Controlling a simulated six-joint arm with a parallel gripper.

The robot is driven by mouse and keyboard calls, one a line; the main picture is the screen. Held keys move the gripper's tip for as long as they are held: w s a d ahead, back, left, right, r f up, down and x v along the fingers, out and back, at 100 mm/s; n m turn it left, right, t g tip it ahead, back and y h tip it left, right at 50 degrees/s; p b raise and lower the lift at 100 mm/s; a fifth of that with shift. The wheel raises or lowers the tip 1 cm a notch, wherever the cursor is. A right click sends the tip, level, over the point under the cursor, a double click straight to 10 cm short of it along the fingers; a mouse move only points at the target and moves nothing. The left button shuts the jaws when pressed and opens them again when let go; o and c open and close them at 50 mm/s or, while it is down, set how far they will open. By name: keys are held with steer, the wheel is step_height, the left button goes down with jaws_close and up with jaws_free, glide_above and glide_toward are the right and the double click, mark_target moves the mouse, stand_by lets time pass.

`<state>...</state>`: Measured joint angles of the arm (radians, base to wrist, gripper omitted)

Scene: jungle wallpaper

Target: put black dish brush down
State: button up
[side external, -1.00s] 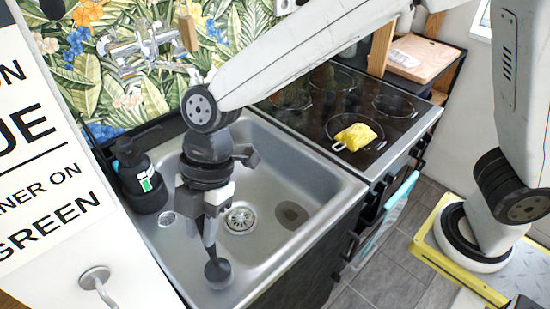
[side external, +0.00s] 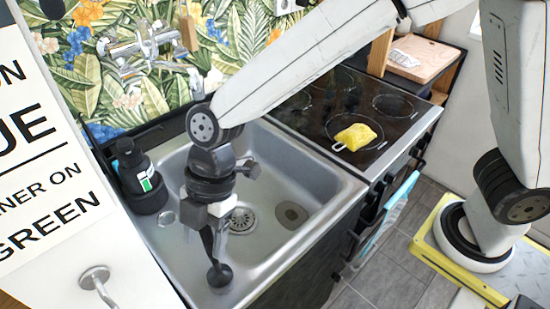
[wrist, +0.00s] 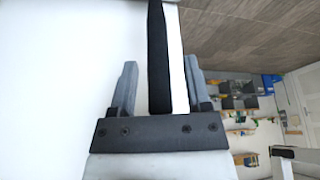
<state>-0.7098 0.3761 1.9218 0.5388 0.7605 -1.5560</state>
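The black dish brush (side external: 219,273) is upright and slightly tilted, with its round head down, over the near left part of the metal sink (side external: 299,171). I cannot tell whether the head touches the sink floor. My gripper (side external: 210,218) is above it, pointing down, with its fingers apart on either side of the handle. In the wrist view the black handle (wrist: 158,60) stands between the two fingers of my gripper (wrist: 160,82), with a gap visible on both sides.
A black soap bottle (side external: 138,175) stands in a dark holder at the sink's left edge. A tap (side external: 145,48) is on the patterned wall behind. The sink's right part is clear around the drain.

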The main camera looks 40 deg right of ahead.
steer(key=v, duration=1.2)
steer(key=shift+r, duration=0.2)
stand_by(0.5)
steer(key=w+d+f+m+t+h, duration=0.1)
steer(key=d+f+m, duration=0.45)
steer(key=d, duration=0.25)
steer(key=w+d+f+m+t+h, duration=0.1)
steer(key=w+d+f+m+t, duration=0.1)
steer(key=d+f+m, duration=0.5)
steer(key=s+d+f+m+h, duration=0.1)
steer(key=s+d+m, duration=0.2)
steer(key=d, duration=0.4)
steer(key=s+d+f+m+t+h, duration=0.1)
steer(key=s+d+f+m, duration=0.1)
steer(key=d+m, duration=0.4)
steer(key=shift+s+d, duration=0.45)
steer(key=shift+d, duration=0.15)
